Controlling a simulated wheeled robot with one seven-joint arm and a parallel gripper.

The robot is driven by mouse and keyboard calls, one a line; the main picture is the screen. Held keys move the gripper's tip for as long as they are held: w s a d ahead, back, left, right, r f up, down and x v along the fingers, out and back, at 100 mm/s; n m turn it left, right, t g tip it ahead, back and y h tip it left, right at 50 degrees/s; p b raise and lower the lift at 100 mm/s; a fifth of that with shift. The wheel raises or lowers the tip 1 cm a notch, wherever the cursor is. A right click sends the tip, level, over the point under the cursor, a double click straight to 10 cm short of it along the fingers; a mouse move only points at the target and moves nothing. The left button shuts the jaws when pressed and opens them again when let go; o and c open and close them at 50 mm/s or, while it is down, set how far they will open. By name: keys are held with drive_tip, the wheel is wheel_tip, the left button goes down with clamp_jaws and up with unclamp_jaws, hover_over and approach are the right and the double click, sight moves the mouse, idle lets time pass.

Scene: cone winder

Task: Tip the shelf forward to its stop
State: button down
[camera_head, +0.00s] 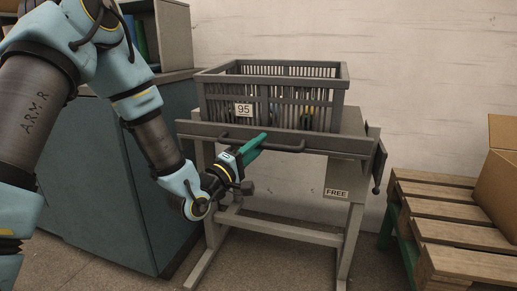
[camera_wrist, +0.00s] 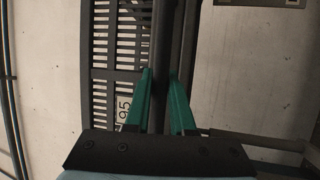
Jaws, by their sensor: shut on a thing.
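The shelf (camera_head: 335,142) is a grey tray on a metal stand, with a dark handle bar (camera_head: 285,147) along its front edge. It looks close to level. A dark slatted crate (camera_head: 300,68) marked 95 stands on it, with some coloured things partly hidden inside. My gripper (camera_head: 258,140) reaches in from the left, its green fingers at the middle of the handle bar. In the wrist view the fingers (camera_wrist: 160,75) are on either side of a dark bar (camera_wrist: 161,35), the handle, and shut on it. The crate (camera_wrist: 102,45) shows behind.
A label reading FREE (camera_head: 337,193) hangs on the stand, and a dark lever (camera_head: 379,165) is at its right side. A blue-grey cabinet (camera_head: 120,170) stands close on the left. A wooden pallet (camera_head: 450,228) with a cardboard box (camera_head: 498,190) is at the right.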

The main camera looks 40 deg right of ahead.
wheel_tip(320, 180, down, 8)
drive_tip(key=b, duration=0.3)
drive_tip(key=shift+w+d+f, duration=0.15)
drive_tip(key=shift+d+f, duration=0.05)
drive_tip(key=shift+f, duration=0.05)
drive_tip(key=c, duration=0.8)
unclamp_jaws()
drive_tip(key=shift+o, duration=0.2)
drive_tip(key=v, duration=1)
drive_tip(key=shift+a+p, duration=0.3)
drive_tip(key=shift+a, duration=0.1)
drive_tip(key=shift+f, duration=0.15)
